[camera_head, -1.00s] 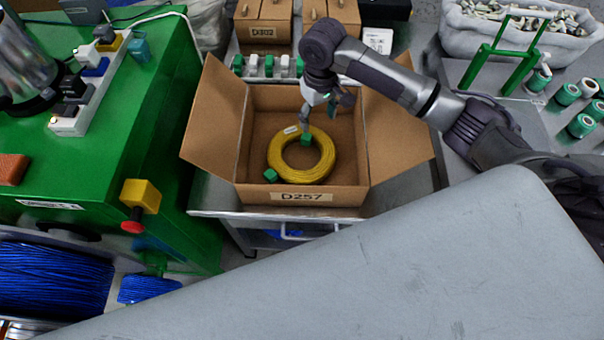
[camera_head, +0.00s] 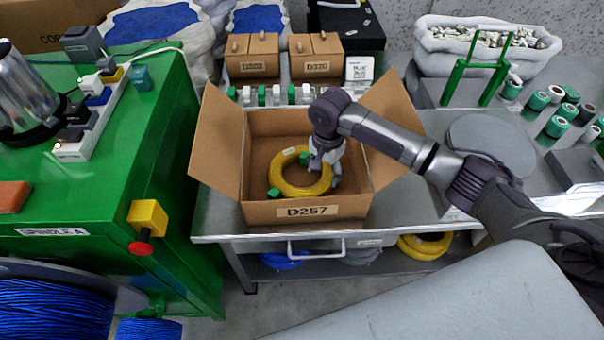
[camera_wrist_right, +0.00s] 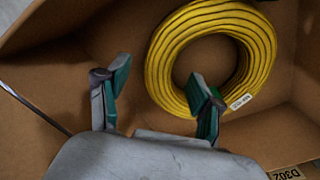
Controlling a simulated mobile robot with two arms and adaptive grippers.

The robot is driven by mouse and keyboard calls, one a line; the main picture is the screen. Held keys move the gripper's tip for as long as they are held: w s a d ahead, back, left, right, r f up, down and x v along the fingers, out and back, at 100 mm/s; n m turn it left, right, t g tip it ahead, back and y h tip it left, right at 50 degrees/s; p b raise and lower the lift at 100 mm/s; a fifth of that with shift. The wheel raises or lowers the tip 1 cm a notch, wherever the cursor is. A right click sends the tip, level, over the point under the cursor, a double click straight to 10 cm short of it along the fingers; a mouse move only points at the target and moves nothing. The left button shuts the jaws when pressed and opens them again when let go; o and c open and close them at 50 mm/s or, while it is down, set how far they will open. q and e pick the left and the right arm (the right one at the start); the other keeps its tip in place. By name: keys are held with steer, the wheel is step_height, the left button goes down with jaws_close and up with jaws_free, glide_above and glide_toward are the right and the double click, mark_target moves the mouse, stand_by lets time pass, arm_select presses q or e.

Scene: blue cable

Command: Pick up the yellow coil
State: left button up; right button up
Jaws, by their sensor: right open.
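The yellow coil (camera_head: 277,172) lies flat in the open cardboard box labelled D257 (camera_head: 257,215). It also shows in the right wrist view (camera_wrist_right: 262,60), with a small white tag. My right gripper (camera_head: 328,176) is down inside the box at the coil's right side and covers part of it. In the wrist view my right gripper (camera_wrist_right: 158,80) is open and empty. One finger overlaps the coil's ring and hole, the other is outside the ring. I cannot tell whether they touch it. My left gripper is not in view.
A green spindle machine (camera_head: 120,185) stands left. Small cartons (camera_head: 252,60) stand behind. Green spools (camera_head: 558,115) stand right. Another yellow coil (camera_head: 425,247) lies on the lower shelf.

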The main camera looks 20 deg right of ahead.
mark_target(323, 183)
steer(key=shift+a+f, duration=0.1)
steer(key=shift+f, duration=3)
jaws_close()
steer(key=shift+w+r, duration=0.1)
